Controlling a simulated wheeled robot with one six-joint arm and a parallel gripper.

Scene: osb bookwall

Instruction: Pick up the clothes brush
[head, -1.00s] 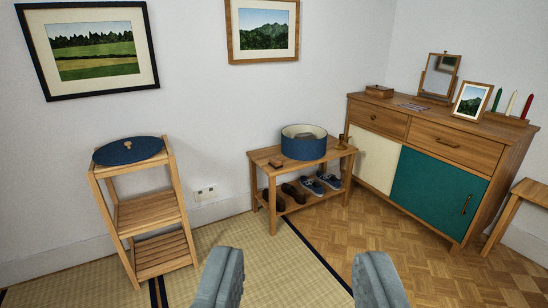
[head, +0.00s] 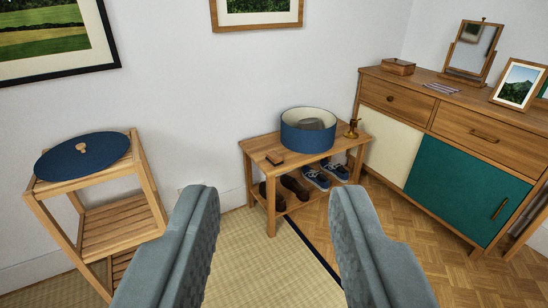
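A slatted wooden stand (head: 150,188) bearing a blue lid (head: 82,157) is at left. A sideboard (head: 465,178) stands at right. The floor before the bench is clear.

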